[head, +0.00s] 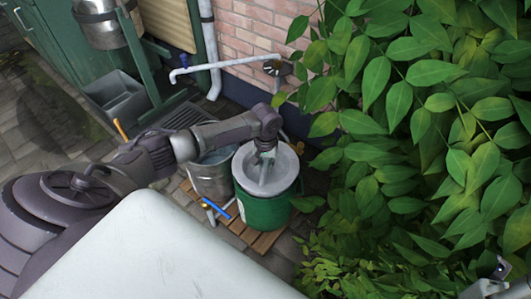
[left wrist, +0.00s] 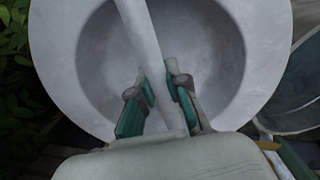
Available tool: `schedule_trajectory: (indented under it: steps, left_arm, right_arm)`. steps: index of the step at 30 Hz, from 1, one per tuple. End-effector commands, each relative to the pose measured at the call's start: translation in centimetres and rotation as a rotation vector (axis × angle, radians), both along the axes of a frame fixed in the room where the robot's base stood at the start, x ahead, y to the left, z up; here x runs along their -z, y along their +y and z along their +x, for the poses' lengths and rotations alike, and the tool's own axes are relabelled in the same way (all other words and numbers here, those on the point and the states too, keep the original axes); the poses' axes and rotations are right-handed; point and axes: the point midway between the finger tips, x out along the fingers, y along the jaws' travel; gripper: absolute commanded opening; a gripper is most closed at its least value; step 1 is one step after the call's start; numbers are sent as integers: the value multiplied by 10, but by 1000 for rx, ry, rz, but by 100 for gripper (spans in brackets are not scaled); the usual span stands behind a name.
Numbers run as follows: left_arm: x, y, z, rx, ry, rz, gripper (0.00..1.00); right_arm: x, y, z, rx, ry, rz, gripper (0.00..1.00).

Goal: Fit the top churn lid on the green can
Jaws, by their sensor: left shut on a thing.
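The green can (head: 264,214) stands upright on wooden slats in the head view. A round grey lid (head: 284,165) with a wide rim and sunken middle is at the can's mouth and covers it. I cannot tell whether it is fully seated or just above. My left gripper (head: 266,153) points down over the lid and is shut on its bar handle. In the left wrist view, the pale handle (left wrist: 143,40) passes between the fingertips (left wrist: 161,88), and the lid's rim (left wrist: 55,65) surrounds them. The gripper and arm hide part of the lid.
A metal bucket (head: 208,178) stands close left of the green can. Small blue and white items (head: 218,210) lie on the slats (head: 262,241) in front. Dense leaves (head: 430,110) crowd the right. A white pipe (head: 222,65) runs along the brick wall behind.

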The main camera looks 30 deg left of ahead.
Motion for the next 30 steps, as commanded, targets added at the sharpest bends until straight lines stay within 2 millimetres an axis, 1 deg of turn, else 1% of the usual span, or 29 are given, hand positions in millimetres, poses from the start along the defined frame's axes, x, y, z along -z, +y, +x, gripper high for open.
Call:
schedule_trajectory:
  steps: [15, 30]
  left_arm:
    - [12, 0, 1, 0, -2, 0, 0]
    - [14, 0, 1, 0, -2, 0, 0]
  right_arm:
    - [2, 0, 0, 1, -5, -1, 0]
    - [0, 0, 0, 1, -14, 0, 0]
